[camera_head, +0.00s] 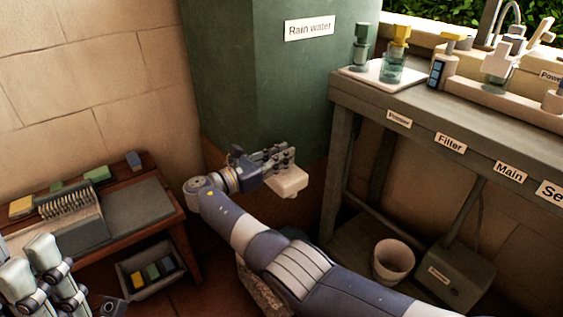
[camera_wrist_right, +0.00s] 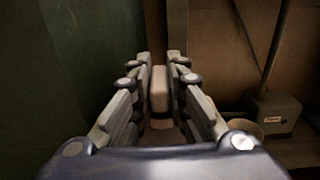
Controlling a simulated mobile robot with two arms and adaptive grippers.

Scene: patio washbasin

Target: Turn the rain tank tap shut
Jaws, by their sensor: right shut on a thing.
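The green rain tank (camera_head: 285,90) stands at the back middle of the head view, with a "Rain water" label (camera_head: 308,27). My right gripper (camera_head: 279,161) is low in front of the tank. It is shut on a pale cream piece (camera_head: 288,184), which looks like the tap handle. In the right wrist view the same pale piece (camera_wrist_right: 160,88) stands upright between the fingers (camera_wrist_right: 160,80). The tap's body and spout are hidden. My left gripper (camera_head: 48,275) shows only in part at the lower left, and its opening is unclear.
A wooden bench (camera_head: 155,216) with sponges and a brush stands left, a crate (camera_head: 150,268) below it. The grey counter (camera_head: 440,108) with bottles and labels stands right. A pale pot (camera_head: 393,262) and a grey box (camera_head: 455,275) sit under it.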

